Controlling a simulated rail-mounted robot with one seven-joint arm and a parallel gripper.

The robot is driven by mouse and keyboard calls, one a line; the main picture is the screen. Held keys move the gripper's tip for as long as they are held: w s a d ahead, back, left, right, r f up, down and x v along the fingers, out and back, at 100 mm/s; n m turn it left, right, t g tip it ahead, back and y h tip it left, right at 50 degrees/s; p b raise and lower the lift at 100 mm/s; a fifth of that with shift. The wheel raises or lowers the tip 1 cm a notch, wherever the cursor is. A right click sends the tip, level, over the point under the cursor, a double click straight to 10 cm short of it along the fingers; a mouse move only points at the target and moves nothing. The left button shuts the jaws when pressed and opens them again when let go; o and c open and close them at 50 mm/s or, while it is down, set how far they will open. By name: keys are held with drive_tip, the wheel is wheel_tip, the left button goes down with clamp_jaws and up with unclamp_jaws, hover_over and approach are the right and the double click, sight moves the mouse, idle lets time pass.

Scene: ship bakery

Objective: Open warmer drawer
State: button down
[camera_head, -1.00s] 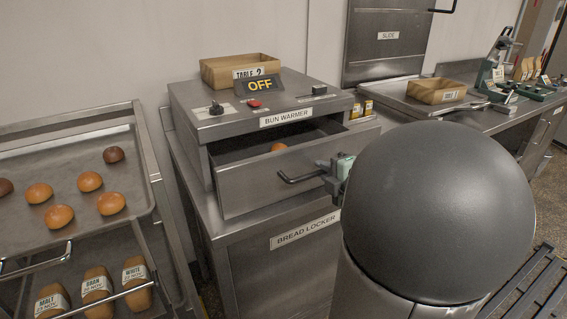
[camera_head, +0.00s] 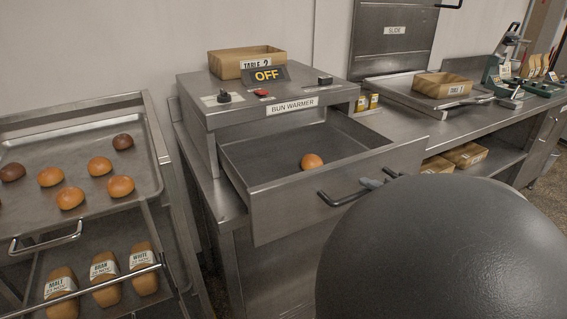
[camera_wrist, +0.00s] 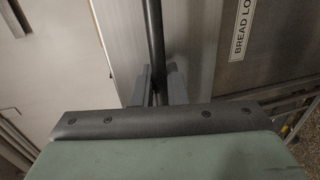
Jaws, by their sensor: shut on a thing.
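The bun warmer (camera_head: 290,112) stands on the counter in the head view. Its drawer (camera_head: 285,205) is pulled well out, and one bun (camera_head: 312,161) lies inside. The drawer's dark bar handle (camera_head: 335,199) is on its front. My gripper (camera_head: 378,183) is at the handle's right part, mostly hidden behind my dark rounded arm link. In the wrist view my gripper (camera_wrist: 158,88) has its two fingers closed around the handle bar (camera_wrist: 153,40).
A tray (camera_head: 158,185) of several buns sits on a rack at left, above wrapped loaves. A box labelled Table 2 (camera_head: 225,66) and an OFF sign (camera_head: 265,74) stand on the warmer. Another wooden box (camera_head: 442,85) is on the counter at right.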

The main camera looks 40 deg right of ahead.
drive_tip(key=c, duration=1.5)
unclamp_jaws()
drive_tip(key=shift+c, duration=0.2)
drive_tip(key=v, duration=1.7)
drive_tip(key=shift+s+b, duration=0.25)
drive_tip(key=shift+b, duration=0.1)
